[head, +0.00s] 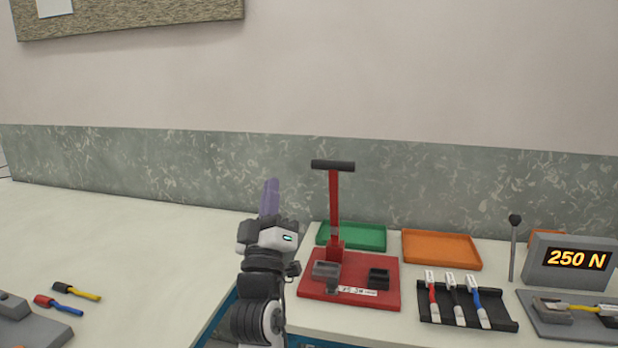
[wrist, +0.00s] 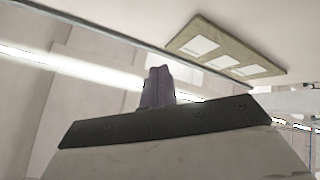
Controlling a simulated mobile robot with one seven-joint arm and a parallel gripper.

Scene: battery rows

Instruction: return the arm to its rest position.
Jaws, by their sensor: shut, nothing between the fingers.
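My arm stands upright in the lower middle of the head view, in front of the gap between the two worktops. My gripper (head: 270,187) points up, its purple-grey fingers together with nothing between them. In the wrist view the shut fingers (wrist: 158,84) show above the dark edge of the gripper body, against the ceiling and upper wall. The gripper is clear of the tables and touches nothing that I can see.
Right of my arm stands a red press (head: 388,290) with a tall lever. Behind are green (head: 372,238) and orange (head: 440,250) trays. A black rack (head: 466,318) holds cables beside a tester reading 250 N (head: 575,259). Cables (head: 76,291) lie at left; the left worktop is mostly clear.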

